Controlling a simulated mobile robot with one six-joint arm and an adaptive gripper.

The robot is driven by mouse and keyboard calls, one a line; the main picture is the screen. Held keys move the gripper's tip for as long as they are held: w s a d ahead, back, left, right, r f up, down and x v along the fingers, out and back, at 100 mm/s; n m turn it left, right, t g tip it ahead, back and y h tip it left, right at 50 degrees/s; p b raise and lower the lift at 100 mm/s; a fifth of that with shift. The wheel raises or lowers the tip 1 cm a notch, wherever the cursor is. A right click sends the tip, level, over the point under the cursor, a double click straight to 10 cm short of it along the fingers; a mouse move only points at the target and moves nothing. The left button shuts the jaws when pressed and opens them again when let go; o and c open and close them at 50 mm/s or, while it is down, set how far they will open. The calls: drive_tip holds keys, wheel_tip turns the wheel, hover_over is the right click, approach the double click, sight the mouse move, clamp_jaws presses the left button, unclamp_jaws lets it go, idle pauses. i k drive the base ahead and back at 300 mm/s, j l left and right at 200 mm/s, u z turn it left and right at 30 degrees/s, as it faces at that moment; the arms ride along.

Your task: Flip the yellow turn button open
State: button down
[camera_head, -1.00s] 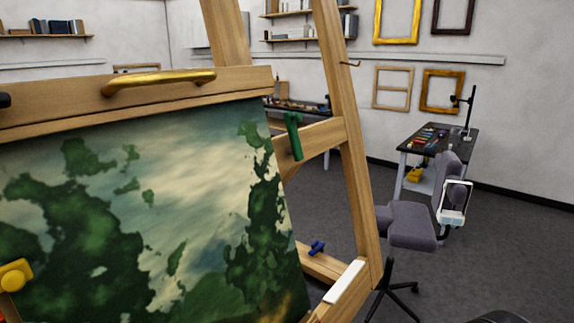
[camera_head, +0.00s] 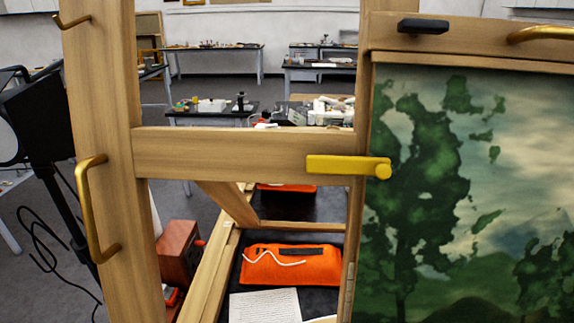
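The yellow turn button (camera_head: 345,166) shows in the head view, a little right of the middle. It is a flat bar lying horizontally, with a round yellow knob at its right end. The knob sits at the left edge of the painting's panel (camera_head: 470,200), and the bar reaches left onto the wooden crossbar (camera_head: 230,153) of the easel. The panel shows a landscape of green trees. My gripper is not in view.
A brass handle (camera_head: 95,210) and a hook (camera_head: 72,20) are on the left post. A black block (camera_head: 422,26) and a brass handle (camera_head: 540,34) are on the top rail. An orange case (camera_head: 290,266) lies behind the frame. A black lamp (camera_head: 35,120) stands left.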

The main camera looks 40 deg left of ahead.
sight(379, 167)
drive_tip(key=j+u, duration=0.15)
drive_tip(key=u, duration=0.3)
drive_tip(key=j+u, duration=0.15)
drive_tip(key=u, duration=0.3)
drive_tip(key=j+u, duration=0.15)
drive_tip(key=u, duration=0.3)
